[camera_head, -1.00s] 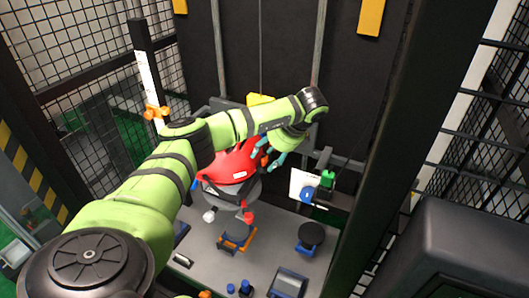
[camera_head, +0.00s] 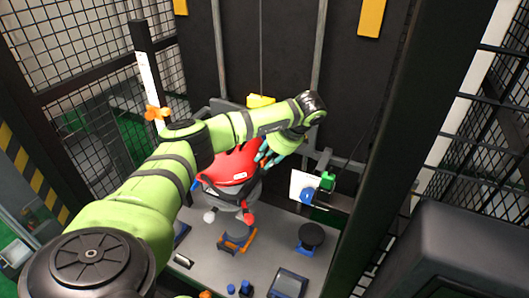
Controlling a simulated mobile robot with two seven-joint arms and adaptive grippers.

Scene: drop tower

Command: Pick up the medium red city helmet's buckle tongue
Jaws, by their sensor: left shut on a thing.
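The red helmet (camera_head: 232,166) sits on a grey support in the middle of the drop tower, tilted, with my left arm crossing above and in front of it. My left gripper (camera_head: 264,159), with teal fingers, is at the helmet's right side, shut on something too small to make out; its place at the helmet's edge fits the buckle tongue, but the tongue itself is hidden. My right gripper is not in view.
A grey bench (camera_head: 205,247) carries a black disc on a blue base (camera_head: 311,235), a dark disc on an orange base (camera_head: 237,236) and a small blue-framed device (camera_head: 289,284). A white panel with a green block (camera_head: 327,181) stands right of the helmet. Mesh walls and dark posts enclose the sides.

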